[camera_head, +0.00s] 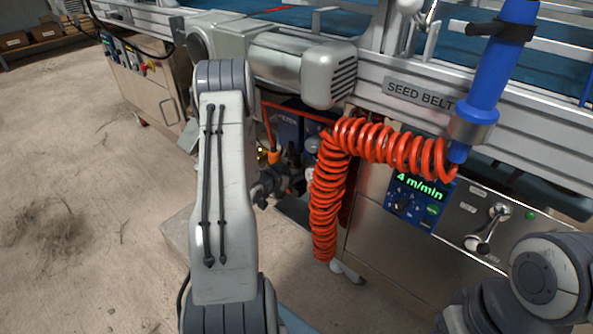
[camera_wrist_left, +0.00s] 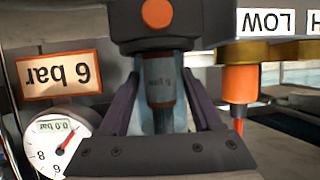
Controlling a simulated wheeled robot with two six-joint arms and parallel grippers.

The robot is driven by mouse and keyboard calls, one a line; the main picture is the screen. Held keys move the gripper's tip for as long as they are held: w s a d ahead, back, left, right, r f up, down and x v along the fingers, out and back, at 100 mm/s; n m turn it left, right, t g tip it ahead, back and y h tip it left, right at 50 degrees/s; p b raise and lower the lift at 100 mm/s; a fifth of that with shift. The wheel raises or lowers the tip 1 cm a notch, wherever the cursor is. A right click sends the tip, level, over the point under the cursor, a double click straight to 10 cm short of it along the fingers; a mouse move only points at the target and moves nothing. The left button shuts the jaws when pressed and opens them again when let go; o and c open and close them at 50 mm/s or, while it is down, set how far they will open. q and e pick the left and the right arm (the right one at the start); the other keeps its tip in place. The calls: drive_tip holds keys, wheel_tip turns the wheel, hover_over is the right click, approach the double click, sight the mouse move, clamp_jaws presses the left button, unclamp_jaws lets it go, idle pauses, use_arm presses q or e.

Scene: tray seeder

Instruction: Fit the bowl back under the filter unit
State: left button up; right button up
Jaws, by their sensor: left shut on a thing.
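In the left wrist view the dark filter unit (camera_wrist_left: 190,20), with an orange button, is in line with the bowl's end at the top of the picture. The bowl's end appears close against the unit; I cannot tell whether it is seated or locked. In the head view my left gripper (camera_head: 268,187) is small and dark beside the forearm, below the conveyor, and the bowl is not clearly visible there. My right gripper is out of view.
A round gauge (camera_wrist_left: 58,142) reading 0.0 bar and a "6 bar" tag (camera_wrist_left: 58,74) are left of the bowl. An orange fitting (camera_wrist_left: 239,85) is at right. A coiled red hose (camera_head: 328,190) hangs close right of my left gripper. Floor at left is open.

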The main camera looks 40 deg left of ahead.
use_arm(q)
drive_tip(key=shift+f, duration=0.15)
drive_tip(key=o, duration=1.5)
drive_tip(key=p+v, duration=0.4)
drive_tip(key=v, duration=0.6)
drive_tip(key=shift+s+p, duration=0.2)
drive_tip(key=shift+p, duration=0.1)
drive_tip(key=shift+d, duration=0.1)
